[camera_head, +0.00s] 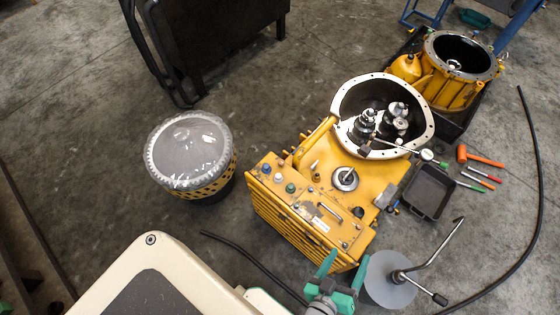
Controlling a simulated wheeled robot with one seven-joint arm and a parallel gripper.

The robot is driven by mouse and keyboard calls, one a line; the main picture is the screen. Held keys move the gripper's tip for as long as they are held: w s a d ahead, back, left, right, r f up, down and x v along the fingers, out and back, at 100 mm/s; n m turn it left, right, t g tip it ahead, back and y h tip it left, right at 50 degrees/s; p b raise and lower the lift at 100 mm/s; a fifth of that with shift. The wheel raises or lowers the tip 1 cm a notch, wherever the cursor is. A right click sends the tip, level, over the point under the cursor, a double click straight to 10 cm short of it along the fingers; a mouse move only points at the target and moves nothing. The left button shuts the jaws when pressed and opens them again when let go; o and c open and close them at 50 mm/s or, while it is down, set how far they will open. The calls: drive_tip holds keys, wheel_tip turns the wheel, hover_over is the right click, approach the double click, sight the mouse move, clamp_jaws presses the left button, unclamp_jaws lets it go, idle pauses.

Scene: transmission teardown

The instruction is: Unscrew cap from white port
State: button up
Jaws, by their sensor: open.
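A yellow transmission housing (305,215) stands on the floor right of centre. On the left part of its top is a short row of small round caps: a dark blue one (266,168), a white one (278,178) and a green one (290,188). The white one sits between the other two; at this size I cannot tell cap from port. My gripper (346,262), with teal fingers, is at the bottom edge, below and right of the caps and well apart from them. Its fingers are spread and nothing shows between them.
A grey disc (388,284) with a bent crank handle (440,248) is right of my gripper. A black tray (428,190) and hand tools lie right of the housing. A plastic-covered drum (188,150) stands left. Bare floor lies between drum and housing.

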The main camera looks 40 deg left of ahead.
drive_tip(key=w+d+f+n+g+h, duration=0.1)
drive_tip(key=w+d+f+n, duration=0.1)
drive_tip(key=w, duration=0.7)
drive_tip(key=w+d+f+n+h, duration=0.1)
drive_tip(key=w+d+n, duration=0.1)
drive_tip(key=w, duration=0.7)
drive_tip(key=w+a+f+g+h, duration=0.25)
drive_tip(key=w+a, duration=0.35)
drive_tip(key=w, duration=0.5)
drive_tip(key=n+g+y, duration=0.4)
drive_tip(key=n+g, duration=0.2)
drive_tip(key=g, duration=0.4)
approach(278, 175)
wheel_tip(278, 175, down, 6)
drive_tip(key=shift+d+f, duration=0.15)
drive_tip(key=shift+d, duration=0.05)
drive_tip(key=shift+f, duration=1.05)
